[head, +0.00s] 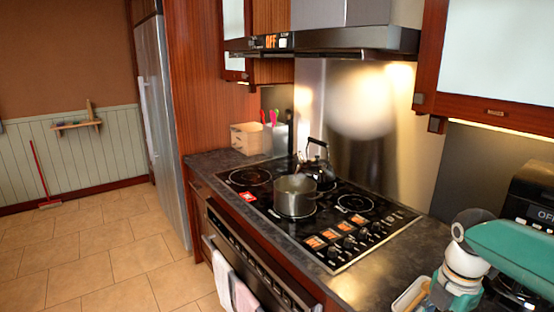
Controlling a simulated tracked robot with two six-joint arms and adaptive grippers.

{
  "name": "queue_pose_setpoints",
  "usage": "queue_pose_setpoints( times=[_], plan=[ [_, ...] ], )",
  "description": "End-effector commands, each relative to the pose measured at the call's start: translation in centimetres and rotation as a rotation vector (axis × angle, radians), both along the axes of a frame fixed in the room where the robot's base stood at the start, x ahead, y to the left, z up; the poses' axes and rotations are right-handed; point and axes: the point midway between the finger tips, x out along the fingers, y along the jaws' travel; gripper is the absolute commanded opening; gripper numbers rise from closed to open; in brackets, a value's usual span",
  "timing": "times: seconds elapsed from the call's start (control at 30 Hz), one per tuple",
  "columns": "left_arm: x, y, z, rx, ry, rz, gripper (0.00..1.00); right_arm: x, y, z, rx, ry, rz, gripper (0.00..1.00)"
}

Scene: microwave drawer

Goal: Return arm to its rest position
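My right arm, with teal and white links, comes in from the right edge and bends down over the counter at the lower right corner. Its wrist part runs to the bottom edge of the head view, and no fingertips show there. My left arm and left gripper are not in the view. What the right gripper holds, if anything, cannot be seen.
A black appliance (532,192) reading "OFF" stands behind my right arm. A pale tray-like object (408,296) lies beside the wrist. A pot (295,197) and a kettle (318,168) stand on the black cooktop (352,222). Tiled floor (95,255) is open at left.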

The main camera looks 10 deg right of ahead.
Motion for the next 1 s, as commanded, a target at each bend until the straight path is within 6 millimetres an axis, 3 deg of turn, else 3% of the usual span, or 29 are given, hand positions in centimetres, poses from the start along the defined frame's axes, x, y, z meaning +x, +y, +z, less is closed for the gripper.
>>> queue_pose_setpoints(
  times=[0.27, 0.57, 0.77, 0.87, 1.0],
  plan=[
    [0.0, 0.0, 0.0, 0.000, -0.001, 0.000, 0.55, 1.6, 2.4, -3.9, 0.038, -0.004, -0.096, 0.55],
    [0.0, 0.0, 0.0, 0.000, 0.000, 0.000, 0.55, 3.0, 6.5, -10.7, 0.112, -0.001, -0.303, 0.55],
    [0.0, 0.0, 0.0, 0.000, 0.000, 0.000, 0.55, 2.5, 11.6, -18.3, 0.199, 0.039, -0.577, 0.55],
    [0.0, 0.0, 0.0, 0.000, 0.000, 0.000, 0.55, 0.6, 15.5, -23.6, 0.254, 0.090, -0.822, 0.55],
    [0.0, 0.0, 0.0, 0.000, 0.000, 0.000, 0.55, -3.9, 20.6, -30.2, 0.301, 0.185, -1.238, 0.55]
  ],
)
